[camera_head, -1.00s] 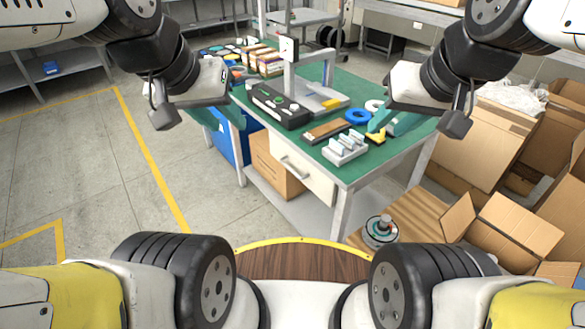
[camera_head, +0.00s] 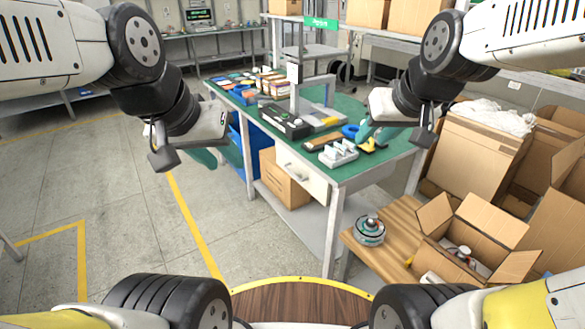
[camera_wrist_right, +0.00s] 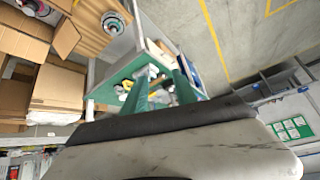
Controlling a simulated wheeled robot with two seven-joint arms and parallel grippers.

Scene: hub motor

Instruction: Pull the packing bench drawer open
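The packing bench (camera_head: 345,180) has a green top and white legs. Its drawer (camera_head: 304,178) is a white front under the tabletop, with a grey handle (camera_head: 286,164); it looks closed. My left gripper (camera_head: 203,157) hangs in the air left of the bench, apart from the drawer. Its teal fingers are partly hidden by its body, so its opening is unclear. My right gripper (camera_head: 376,132) is above the bench's right part, away from the handle. In the right wrist view its two teal fingers (camera_wrist_right: 160,88) are spread with nothing between them, and the green top (camera_wrist_right: 125,70) lies beyond.
On the bench are a black device (camera_head: 284,122), a white rack (camera_head: 338,153) and a blue ring (camera_head: 351,131). A cardboard box (camera_head: 286,180) stands beneath the drawer. A hub motor (camera_head: 369,229) sits on a wooden surface beside open cartons (camera_head: 477,232). Floor left of the bench is clear.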

